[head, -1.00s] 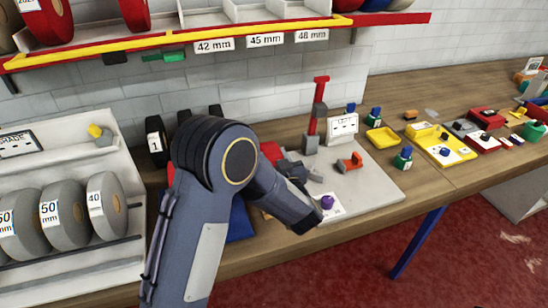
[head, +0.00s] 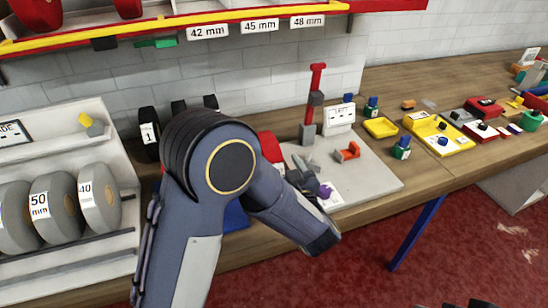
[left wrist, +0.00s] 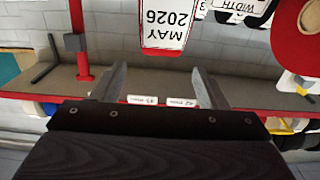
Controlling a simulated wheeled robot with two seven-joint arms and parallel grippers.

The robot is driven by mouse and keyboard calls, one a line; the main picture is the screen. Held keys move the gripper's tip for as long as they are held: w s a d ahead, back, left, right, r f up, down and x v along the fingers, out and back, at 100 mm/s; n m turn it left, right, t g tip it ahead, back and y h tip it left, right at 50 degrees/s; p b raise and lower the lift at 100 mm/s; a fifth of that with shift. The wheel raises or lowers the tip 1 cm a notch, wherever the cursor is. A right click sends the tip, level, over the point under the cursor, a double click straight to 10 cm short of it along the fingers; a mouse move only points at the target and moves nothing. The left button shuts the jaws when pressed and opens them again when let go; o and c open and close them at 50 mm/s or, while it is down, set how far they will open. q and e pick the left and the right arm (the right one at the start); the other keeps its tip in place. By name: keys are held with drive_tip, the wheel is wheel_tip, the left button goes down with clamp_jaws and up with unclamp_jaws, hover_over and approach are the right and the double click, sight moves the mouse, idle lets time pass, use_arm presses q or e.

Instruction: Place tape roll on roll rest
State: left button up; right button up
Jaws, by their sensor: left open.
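Grey tape rolls (head: 98,202) with width labels, one reading 50 mm, stand on edge in a light rack (head: 120,250) at the left of the head view. Red rolls sit on the upper shelf (head: 180,32), and a red roll (left wrist: 298,35) shows at the right of the left wrist view. I cannot tell which roll or which support is the task's. My left gripper (left wrist: 159,72) is open with nothing between its fingers, facing the wall and shelf in its upside-down wrist view. In the head view my left arm covers part of the bench.
A grey board (head: 370,185) on the bench carries a red post (head: 315,90), an orange piece (head: 347,152) and a white sign (head: 339,117). Yellow trays (head: 438,135) and small coloured items stand to the right. A tag reading MAY 2026 (left wrist: 168,20) hangs ahead of my left gripper.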

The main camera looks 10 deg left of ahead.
use_arm(q)
drive_tip(key=s+a+r+m+g+h, duration=0.25)
drive_tip(key=s+r+h, duration=0.45)
drive_tip(key=h, duration=0.7)
drive_tip(key=s+a+f+g, duration=0.2)
drive_tip(key=s, duration=0.5)
drive_tip(key=s+a+f+m+g, duration=0.1)
drive_tip(key=s+a+f+g, duration=0.1)
drive_tip(key=s, duration=0.5)
drive_tip(key=s+a+f+m+g, duration=0.1)
drive_tip(key=s+f+g, duration=0.2)
drive_tip(key=s, duration=0.5)
drive_tip(key=shift+a+f+b, duration=0.3)
drive_tip(key=shift+a+f, duration=0.1)
drive_tip(key=shift+f, duration=0.05)
drive_tip(key=shift+m, duration=0.25)
